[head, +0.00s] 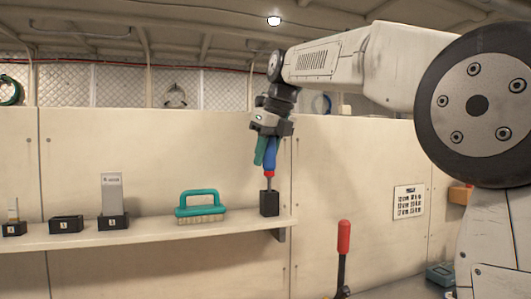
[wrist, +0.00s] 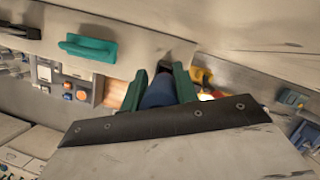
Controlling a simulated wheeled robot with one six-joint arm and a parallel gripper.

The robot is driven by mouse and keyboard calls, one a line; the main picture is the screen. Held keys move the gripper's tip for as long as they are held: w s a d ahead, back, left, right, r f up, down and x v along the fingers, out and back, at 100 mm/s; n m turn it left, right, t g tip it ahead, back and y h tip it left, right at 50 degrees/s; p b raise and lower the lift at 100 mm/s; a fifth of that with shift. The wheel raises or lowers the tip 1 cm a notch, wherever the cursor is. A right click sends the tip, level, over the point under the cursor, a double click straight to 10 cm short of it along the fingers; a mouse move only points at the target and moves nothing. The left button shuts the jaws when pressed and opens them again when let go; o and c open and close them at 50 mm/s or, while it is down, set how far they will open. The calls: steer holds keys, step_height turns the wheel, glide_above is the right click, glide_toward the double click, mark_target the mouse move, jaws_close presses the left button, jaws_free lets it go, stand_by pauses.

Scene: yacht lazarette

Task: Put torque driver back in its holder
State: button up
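The torque driver has a blue handle (head: 270,155), a red collar and a thin metal shaft. It stands about upright, its shaft reaching down to the black block holder (head: 269,204) at the right end of the shelf. The tip is hidden, apparently inside the holder's top. My gripper (head: 266,150) is above the holder, its green fingers around the blue handle. In the wrist view, the blue handle (wrist: 160,92) fills the gap between the fingers of my gripper (wrist: 160,82), which look shut on it. My gripper's own plate hides the lower part of that view.
The shelf (head: 150,236) also carries a teal-handled brush (head: 201,207) and small black blocks, one (head: 112,222) holding a grey piece. A red-handled tool (head: 343,238) stands in front, right of the holder. A printed sheet (head: 408,201) hangs on the wall.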

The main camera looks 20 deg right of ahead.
mark_target(273, 137)
steer(key=o, duration=0.4)
steer(key=shift+o, duration=0.2)
steer(key=v, duration=0.7)
steer(key=shift+r, duration=0.4)
steer(key=shift+s, duration=0.1)
